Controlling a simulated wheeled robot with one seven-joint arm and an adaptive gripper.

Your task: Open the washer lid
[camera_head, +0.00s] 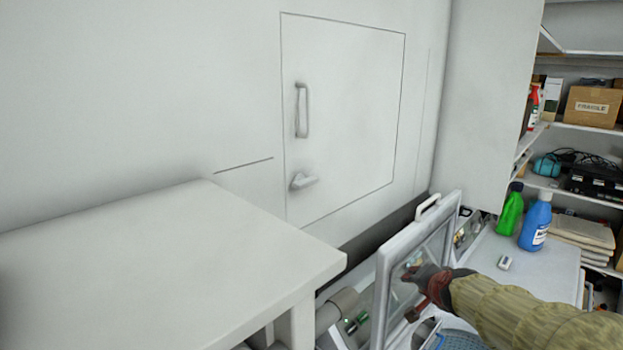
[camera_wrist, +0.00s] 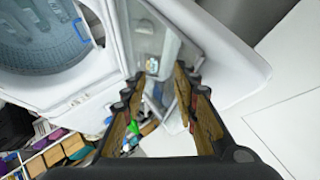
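The washer lid (camera_head: 384,300) is a white frame with a clear pane and a handle (camera_head: 428,207) on its top edge. It stands raised, nearly upright, in the head view. It also shows in the wrist view (camera_wrist: 225,42), beyond the fingertips. My gripper (camera_head: 414,289) is at the lid's right-hand face, close to the pane; I cannot tell whether it touches. In the wrist view my gripper (camera_wrist: 160,76) has its fingers apart with nothing visibly held between them. The washer opening (camera_wrist: 98,75) with its pale blue drum (camera_wrist: 35,50) is exposed at the upper left.
A white worktop (camera_head: 170,245) is at left. A white wall with a hatch (camera_head: 350,110) stands behind. Green (camera_head: 510,212) and blue (camera_head: 536,222) bottles stand on the surface behind the lid. Shelves with a cardboard box (camera_head: 592,107) are at right.

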